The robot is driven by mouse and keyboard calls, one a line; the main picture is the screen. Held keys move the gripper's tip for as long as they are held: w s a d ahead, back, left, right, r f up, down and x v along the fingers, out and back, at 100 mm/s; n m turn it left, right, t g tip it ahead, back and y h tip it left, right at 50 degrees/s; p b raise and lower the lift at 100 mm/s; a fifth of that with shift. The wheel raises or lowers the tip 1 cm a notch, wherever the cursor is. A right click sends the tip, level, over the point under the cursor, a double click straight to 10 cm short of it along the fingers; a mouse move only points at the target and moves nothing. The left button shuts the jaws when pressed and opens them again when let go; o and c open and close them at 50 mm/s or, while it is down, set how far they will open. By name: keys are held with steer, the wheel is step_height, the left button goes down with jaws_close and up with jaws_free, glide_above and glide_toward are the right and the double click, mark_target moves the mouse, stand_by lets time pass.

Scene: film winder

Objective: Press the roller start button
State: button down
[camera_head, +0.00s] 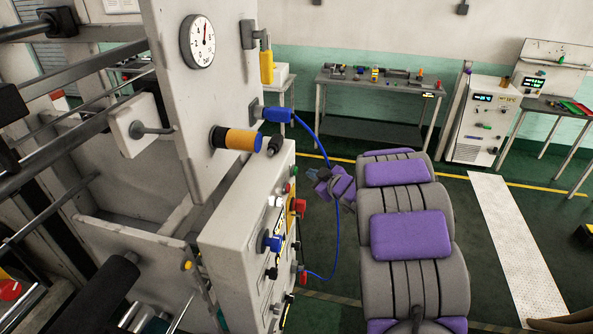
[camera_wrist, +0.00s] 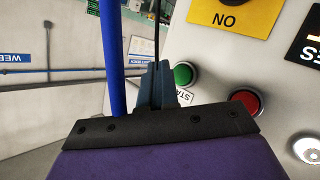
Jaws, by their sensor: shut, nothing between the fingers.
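In the wrist view a green round button (camera_wrist: 184,74) sits in a metal ring on a pale panel, beside a partly hidden label (camera_wrist: 183,96) whose visible letters read "STA". My gripper (camera_wrist: 157,68) is shut and empty, its blue-grey fingertips just left of the green button. I cannot tell whether they touch the panel. A red button (camera_wrist: 246,101) is to the right, with a white button (camera_wrist: 307,149) below it. In the head view my gripper (camera_head: 312,174) is to the right of the machine's control panel (camera_head: 238,235), near its upper buttons.
A blue hose (camera_head: 318,138) hangs from the machine close to my gripper; it also runs beside the fingers in the wrist view (camera_wrist: 112,55).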

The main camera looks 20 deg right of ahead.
steer(key=s+d, duration=0.1)
steer(key=s+d+p, duration=0.1)
steer(key=d, duration=0.1)
steer(key=shift+d, duration=0.1)
stand_by(0.8)
steer(key=s+a+f+m+g+h+b, duration=0.1)
steer(key=s+f+m+g+h+b, duration=0.15)
steer(key=s+h+b, duration=0.4)
steer(key=s+f+m+g+h+b, duration=0.1)
steer(key=s+m+g+b, duration=0.25)
steer(key=s, duration=0.55)
steer(key=s+a+f+g+y+b, duration=0.1)
steer(key=s+a+f+g+b, duration=0.1)
steer(key=s+a, duration=0.4)
steer(key=s+a+f+m+g+y+b, duration=0.1)
steer(key=s+a, duration=0.6)
steer(key=s, duration=0.8)
steer(key=s+a+f+m+g+y+b, duration=0.1)
steer(key=s+a+f+g+b, duration=0.4)
steer(key=s, duration=0.6)
step_height(320, 180, down, 2)
steer(key=shift+s+a+f+g+y, duration=0.1)
steer(key=shift+s+a+g+y, duration=0.1)
steer(key=shift+a+g+y, duration=0.65)
steer(key=shift+d, duration=0.1)
